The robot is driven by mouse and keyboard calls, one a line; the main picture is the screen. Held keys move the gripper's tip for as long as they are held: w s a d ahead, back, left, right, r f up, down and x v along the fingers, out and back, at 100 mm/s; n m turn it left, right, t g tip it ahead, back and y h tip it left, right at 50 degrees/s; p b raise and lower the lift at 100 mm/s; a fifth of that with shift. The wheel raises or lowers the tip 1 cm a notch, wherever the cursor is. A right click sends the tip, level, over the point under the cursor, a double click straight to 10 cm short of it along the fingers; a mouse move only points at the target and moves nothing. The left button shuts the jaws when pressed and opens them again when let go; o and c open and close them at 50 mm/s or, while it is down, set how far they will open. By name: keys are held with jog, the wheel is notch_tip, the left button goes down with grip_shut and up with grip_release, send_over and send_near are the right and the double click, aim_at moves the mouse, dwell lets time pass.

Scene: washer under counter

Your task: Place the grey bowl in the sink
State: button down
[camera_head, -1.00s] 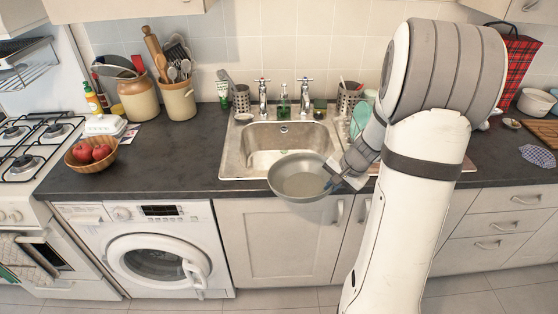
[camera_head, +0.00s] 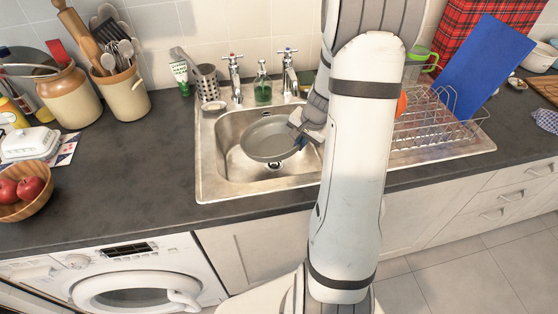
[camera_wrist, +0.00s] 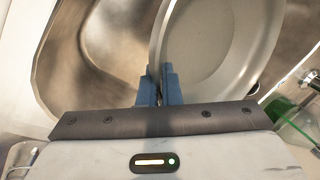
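The grey bowl (camera_head: 268,140) is over the basin of the steel sink (camera_head: 205,160), tilted. My gripper (camera_head: 308,128) is at the bowl's right side. In the wrist view my gripper (camera_wrist: 158,86) has its blue fingers closed on the rim of the bowl (camera_wrist: 215,45), with the rim between them. The basin of the sink (camera_wrist: 95,55) shows on the left there. Whether the bowl touches the basin floor is unclear. My arm hides the sink's right side.
Two taps (camera_head: 234,75) and a green soap bottle (camera_head: 263,85) stand behind the basin. A wire dish rack (camera_head: 435,125) with a blue board (camera_head: 487,68) stands on the right.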

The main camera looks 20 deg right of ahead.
notch_tip(320, 180, down, 9)
jog(key=shift+r+b, duration=0.2)
jog(key=shift+b, duration=0.35)
jog(key=shift+f, duration=0.15)
jog(key=c, duration=1.6)
grip_release()
